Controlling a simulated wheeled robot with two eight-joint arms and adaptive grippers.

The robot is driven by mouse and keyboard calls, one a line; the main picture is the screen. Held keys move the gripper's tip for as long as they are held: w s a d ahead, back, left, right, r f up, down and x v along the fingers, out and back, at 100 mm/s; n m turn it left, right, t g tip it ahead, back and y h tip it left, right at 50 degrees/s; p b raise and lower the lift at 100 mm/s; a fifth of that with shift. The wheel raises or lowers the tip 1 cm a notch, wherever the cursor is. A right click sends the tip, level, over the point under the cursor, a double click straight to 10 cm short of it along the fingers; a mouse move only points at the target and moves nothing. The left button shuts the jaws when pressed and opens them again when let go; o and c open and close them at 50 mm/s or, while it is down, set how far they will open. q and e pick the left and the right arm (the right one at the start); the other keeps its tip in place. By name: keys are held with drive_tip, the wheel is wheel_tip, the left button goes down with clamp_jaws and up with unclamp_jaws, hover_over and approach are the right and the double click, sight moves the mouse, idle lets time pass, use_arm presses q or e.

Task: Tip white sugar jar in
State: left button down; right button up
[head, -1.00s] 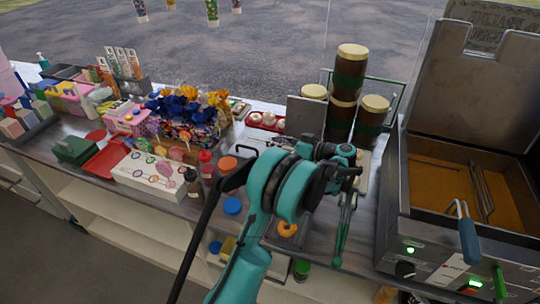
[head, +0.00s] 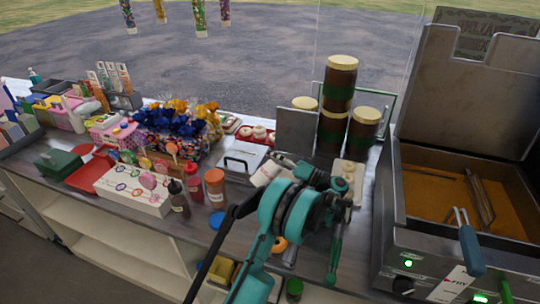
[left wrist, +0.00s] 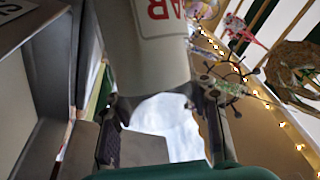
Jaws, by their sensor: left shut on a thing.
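The white sugar jar (left wrist: 162,50) shows at the top middle of the left wrist view, with part of its red lettering visible. My left gripper (left wrist: 160,98) has a finger on each side of the jar's end and is shut on it. The jar's far end is outside that view. My right gripper is not in view.
A fryer (head: 410,212) with raised lid stands at the right. Stacked brown jars with cream lids (head: 335,100) stand behind my arm. Red (head: 194,185) and orange-brown (head: 215,188) bottles, a white box of sweets (head: 130,190) and wrapped sweets (head: 175,130) crowd the left.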

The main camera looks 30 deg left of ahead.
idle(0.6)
use_arm(q)
drive_tip(key=shift+w+r+m, duration=0.1)
drive_tip(key=shift+r+m, duration=0.05)
drive_tip(key=shift+m, duration=0.35)
drive_tip(key=shift+y, duration=0.3)
drive_tip(key=shift+w+d+r+m+t, duration=0.1)
drive_tip(key=shift+w+r+m+t, duration=0.1)
drive_tip(key=shift+m+t, duration=0.4)
drive_tip(key=shift+m, duration=0.3)
drive_tip(key=shift+w+d+r+m+y, duration=0.15)
drive_tip(key=shift+m+y, duration=0.25)
drive_tip(key=shift+m, duration=0.2)
idle(0.6)
